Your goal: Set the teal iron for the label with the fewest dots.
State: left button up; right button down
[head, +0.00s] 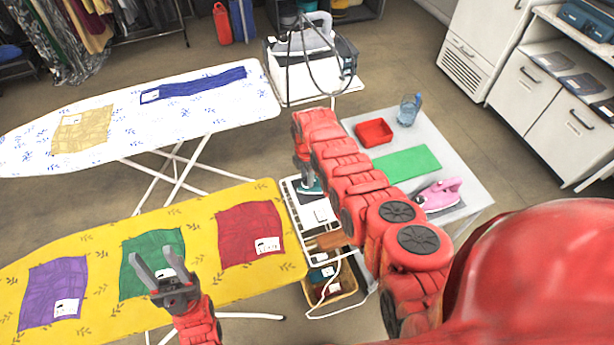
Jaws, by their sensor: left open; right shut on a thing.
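The teal iron (313,188) shows low at the white wire rest (293,207) at the end of the yellow ironing board (200,217). My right gripper (305,172) is shut on it from above; my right arm hides part of both. I cannot tell whether the iron touches the rest. My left gripper (154,254) is open and empty over the green cloth (150,242). A purple cloth (50,285) and a red cloth (238,230) lie on either side. White labels lie on the cloths, including the red cloth's label (267,244); their dots are too small to read.
A white-blue ironing board (215,110) behind holds a tan cloth (82,128) and a blue cloth (200,83). A side table at right holds a red tray (374,133), green mat (408,162), jug (408,110) and pink iron (438,196). A basket (348,285) is below.

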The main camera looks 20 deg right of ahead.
jog(key=shift+m, duration=0.3)
jog(key=shift+f+m+b, duration=0.1)
jog(key=shift+m+b, duration=0.3)
jog(key=shift+m, duration=0.2)
jog(key=m+b, duration=0.1)
jog(key=m, duration=0.1)
jog(key=shift+f+m+b, duration=0.15)
jog(key=shift+m+b, duration=0.15)
jog(key=shift+b, duration=0.05)
jog(key=m+b, duration=0.4)
jog(key=shift+m+b, duration=1.15)
jog(key=shift+m, duration=0.45)
jog(key=shift+r, duration=0.25)
jog(key=c, duration=0.5)
grip_release()
